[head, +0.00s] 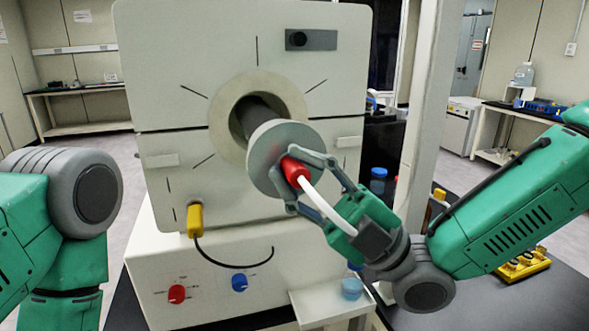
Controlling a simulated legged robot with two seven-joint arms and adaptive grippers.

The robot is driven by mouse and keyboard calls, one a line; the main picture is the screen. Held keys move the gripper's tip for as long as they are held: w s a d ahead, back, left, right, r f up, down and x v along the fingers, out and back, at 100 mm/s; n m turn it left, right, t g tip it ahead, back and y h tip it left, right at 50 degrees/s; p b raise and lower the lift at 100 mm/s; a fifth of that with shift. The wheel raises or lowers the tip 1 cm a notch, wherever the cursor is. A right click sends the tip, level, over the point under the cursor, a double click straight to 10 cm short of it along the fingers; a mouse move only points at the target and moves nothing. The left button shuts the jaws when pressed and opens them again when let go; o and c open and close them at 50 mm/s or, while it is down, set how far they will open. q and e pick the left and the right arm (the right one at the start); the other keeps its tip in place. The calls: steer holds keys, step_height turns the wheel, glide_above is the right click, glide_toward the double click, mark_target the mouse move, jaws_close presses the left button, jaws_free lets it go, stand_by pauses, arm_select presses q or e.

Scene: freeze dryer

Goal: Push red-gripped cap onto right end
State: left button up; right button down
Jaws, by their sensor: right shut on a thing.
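A grey round cap (262,176) with a red grip (294,171) and a white handle (325,208) is in the middle of the head view. My right gripper (296,182) is shut on the red grip, a finger on either side. Behind the cap, a dark cylinder (262,115) sticks out of the round pale opening (223,92) of the white freeze dryer (187,50). The cap hides the cylinder's near end, so I cannot tell whether they touch. My left arm shows at the left edge; its gripper is out of view.
A yellow connector (195,220) with a black cable hangs on the machine's front. Red (177,294) and blue (240,282) knobs sit below. A small white shelf (318,306) holds a blue-capped jar (352,288). A white post (418,120) stands right of the machine.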

steer(key=shift+w, duration=0.15)
steer(key=shift+w+a+b, duration=0.25)
steer(key=shift+w, duration=0.4)
steer(key=shift+w+a+b, duration=0.2)
steer(key=shift+w+b, duration=0.05)
steer(key=shift+w, duration=0.35)
steer(key=c, duration=1.4)
jaws_free()
